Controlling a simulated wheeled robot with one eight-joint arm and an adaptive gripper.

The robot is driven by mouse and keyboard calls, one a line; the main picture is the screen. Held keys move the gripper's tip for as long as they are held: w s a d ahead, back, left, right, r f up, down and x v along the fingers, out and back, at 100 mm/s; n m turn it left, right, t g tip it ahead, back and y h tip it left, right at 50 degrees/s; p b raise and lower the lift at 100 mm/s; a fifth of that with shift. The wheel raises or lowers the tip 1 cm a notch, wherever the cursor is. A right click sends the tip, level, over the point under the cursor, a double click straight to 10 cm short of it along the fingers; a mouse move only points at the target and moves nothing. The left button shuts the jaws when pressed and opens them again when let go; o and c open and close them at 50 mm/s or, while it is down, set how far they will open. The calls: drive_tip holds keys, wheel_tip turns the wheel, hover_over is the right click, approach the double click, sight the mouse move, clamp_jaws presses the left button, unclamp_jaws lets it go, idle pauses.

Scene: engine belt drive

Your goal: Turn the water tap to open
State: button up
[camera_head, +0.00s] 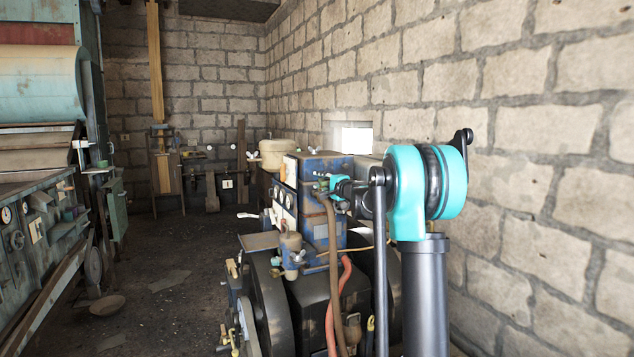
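A blue engine block (325,168) with gauges on its side stands right of centre. My arm, teal and black, stands in front of it and reaches to its right side. My gripper (326,184) is small and dark at the end of the teal wrist, close to the engine's upper front. A small tap-like fitting appears to be there, at the top of a brown hose (332,265); it merges with my gripper, so I cannot tell whether they touch. The fingers are too small to show whether they are open or shut.
A large dark wheel (271,305) and a red hose (335,305) are low on the engine. A stone block wall (525,140) runs along the right. A teal machine (38,85) stands at the left. The dark floor (180,265) between is mostly free, with a round dish (107,305).

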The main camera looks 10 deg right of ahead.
drive_tip(key=shift+x, duration=1)
clamp_jaws()
